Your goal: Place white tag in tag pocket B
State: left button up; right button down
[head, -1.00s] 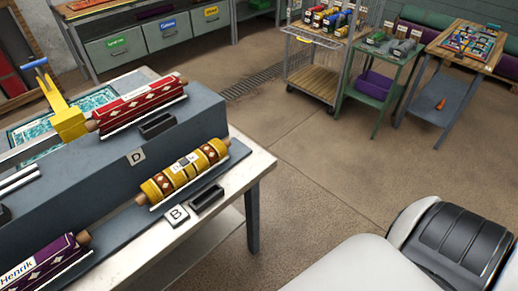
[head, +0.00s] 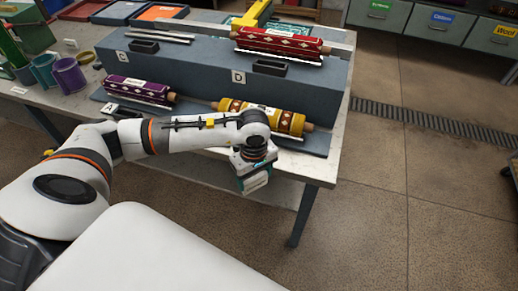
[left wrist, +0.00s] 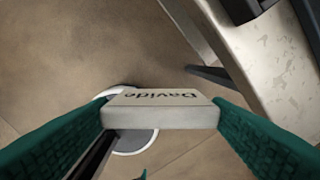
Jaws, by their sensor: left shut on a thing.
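My left gripper (head: 255,182) hangs over the floor just off the front edge of the bench, below the yellow roll. In the left wrist view its teal fingers are shut on a white tag (left wrist: 160,112) with "Davide" printed on it, upside down in that picture. Tag pocket B and its label are not visible in the head view; my left wrist covers that stretch of the lower step. The yellow patterned roll (head: 290,122) lies right behind my wrist. My right gripper is not in view.
The grey stepped stand (head: 190,68) on the bench carries a red roll (head: 280,41) above black pocket D (head: 270,68), pocket C (head: 144,46) and a purple roll (head: 138,90). Cups (head: 67,76) stand at left. Open floor (head: 400,220) lies to the right.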

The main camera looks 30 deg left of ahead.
pick_arm(q)
jog(key=w+a+r+n+b, duration=0.1)
jog(key=w+a+r+n, duration=0.4)
jog(key=n, duration=0.8)
jog(key=w+a+r+n+b, duration=0.1)
jog(key=w+a+r+n, duration=0.4)
jog(key=n, duration=0.8)
jog(key=f, duration=0.3)
jog(key=w+d+f+p, duration=0.1)
jog(key=f, duration=0.2)
jog(key=f+p, duration=0.1)
jog(key=f, duration=0.3)
jog(key=shift+w+d, duration=0.15)
jog(key=shift+d, duration=0.05)
jog(key=shift+f, duration=0.3)
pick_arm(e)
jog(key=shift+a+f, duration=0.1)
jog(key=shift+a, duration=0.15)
pick_arm(q)
jog(key=shift+f, duration=0.1)
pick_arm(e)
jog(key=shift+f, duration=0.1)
pick_arm(q)
jog(key=o, duration=0.9)
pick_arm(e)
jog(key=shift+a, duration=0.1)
pick_arm(q)
jog(key=shift+o, duration=0.2)
